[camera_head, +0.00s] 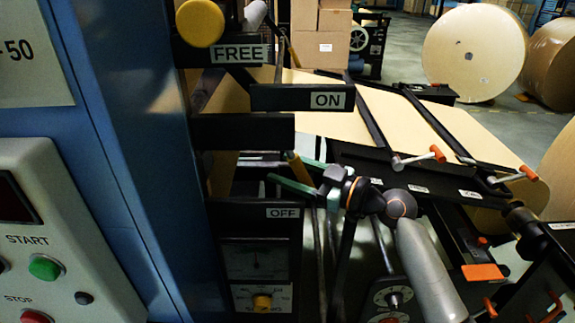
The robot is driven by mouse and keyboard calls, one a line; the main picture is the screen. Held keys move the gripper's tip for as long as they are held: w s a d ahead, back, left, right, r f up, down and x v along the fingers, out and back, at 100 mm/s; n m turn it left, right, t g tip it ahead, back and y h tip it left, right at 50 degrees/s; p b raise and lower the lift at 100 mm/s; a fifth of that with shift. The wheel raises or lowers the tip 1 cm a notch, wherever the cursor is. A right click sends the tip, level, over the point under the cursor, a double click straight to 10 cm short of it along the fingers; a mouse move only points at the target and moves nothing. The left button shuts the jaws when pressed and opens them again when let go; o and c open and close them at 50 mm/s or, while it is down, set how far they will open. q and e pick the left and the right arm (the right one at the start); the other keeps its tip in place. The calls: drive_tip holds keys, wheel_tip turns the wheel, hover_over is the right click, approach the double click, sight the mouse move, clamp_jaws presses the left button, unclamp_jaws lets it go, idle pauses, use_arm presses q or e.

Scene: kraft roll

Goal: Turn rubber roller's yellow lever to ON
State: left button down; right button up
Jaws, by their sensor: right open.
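The rubber roller's yellow lever (298,168) shows as a short yellow bar between the ON plate (328,100) above and the OFF plate (282,212) below. My right gripper (284,167) comes in from the lower right. It is open, with its green fingers on either side of the yellow lever. I cannot tell whether either finger touches the lever. The lever's pivot and lower part are hidden by the gripper and dark machine parts. My left gripper is not in view.
A yellow round knob (200,22) stands by the FREE plate (238,54). A blue machine column (125,130) and a control box (62,235) with START and STOP buttons fill the left. Black rails with red-tipped handles (418,158) lie to the right. Large paper rolls (475,50) stand behind.

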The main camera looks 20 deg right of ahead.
drive_tip(key=shift+w+a, duration=0.1)
drive_tip(key=shift+a, duration=0.05)
clamp_jaws()
idle(0.4)
idle(1.0)
